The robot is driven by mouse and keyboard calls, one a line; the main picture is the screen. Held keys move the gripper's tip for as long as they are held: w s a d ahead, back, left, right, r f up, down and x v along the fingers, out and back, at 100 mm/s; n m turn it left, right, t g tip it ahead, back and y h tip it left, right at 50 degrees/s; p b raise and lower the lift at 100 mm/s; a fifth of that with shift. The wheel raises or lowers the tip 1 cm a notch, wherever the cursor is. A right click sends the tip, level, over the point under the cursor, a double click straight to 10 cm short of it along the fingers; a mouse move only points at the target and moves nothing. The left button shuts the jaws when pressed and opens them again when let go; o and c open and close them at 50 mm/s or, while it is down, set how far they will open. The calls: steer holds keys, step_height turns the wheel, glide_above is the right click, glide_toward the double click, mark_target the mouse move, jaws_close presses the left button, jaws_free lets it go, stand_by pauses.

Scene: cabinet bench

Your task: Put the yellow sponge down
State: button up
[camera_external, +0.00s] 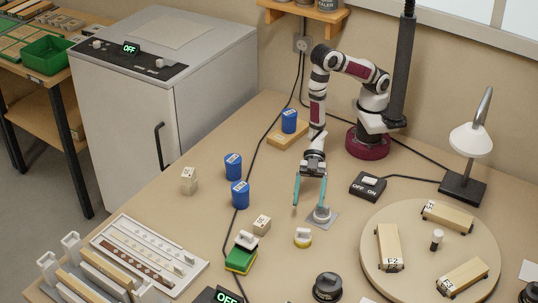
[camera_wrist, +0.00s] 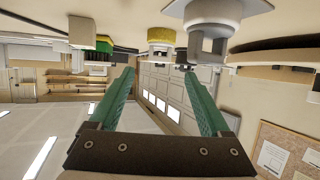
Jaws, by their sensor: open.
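My gripper (camera_external: 307,203) is open, with its teal fingers pointing down and nothing between them. In the wrist view its fingertips (camera_wrist: 158,72) are wide apart. A small round yellow piece with a white top (camera_external: 303,238) lies on the bench just in front of my gripper; it also shows in the wrist view (camera_wrist: 161,36). I cannot tell for certain which of these is the yellow sponge. Neither is in my gripper.
A grey metal post on a square plate (camera_external: 322,216) stands close by my right finger. Blue cans (camera_external: 240,194), a beige block (camera_external: 262,224), a switch box (camera_external: 367,186) and a round turntable (camera_external: 408,275) surround the area. A black cable crosses the bench.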

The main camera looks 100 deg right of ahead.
steer(key=v, duration=0.3)
steer(key=shift+d+r, duration=0.1)
steer(key=w+d+r+m+t+h, duration=0.25)
steer(key=w+d+m+h, duration=0.35)
steer(key=d, duration=0.4)
steer(key=s+d+r+m+g+h, duration=0.1)
steer(key=s+d+r+m+h, duration=0.15)
steer(key=d, duration=0.45)
steer(key=s+d+r+m+g+h, duration=0.1)
steer(key=s+d+r+m+h, duration=0.2)
steer(key=d, duration=0.4)
steer(key=s+r+m+g, duration=0.3)
steer(key=s, duration=0.6)
steer(key=s+r+m+g, duration=0.3)
steer(key=s+r+m, duration=0.1)
steer(key=s, duration=0.5)
steer(key=shift+s+y, duration=0.3)
steer(key=shift+y, duration=0.05)
steer(key=shift+d+r+m, duration=0.1)
steer(key=shift+m, duration=0.15)
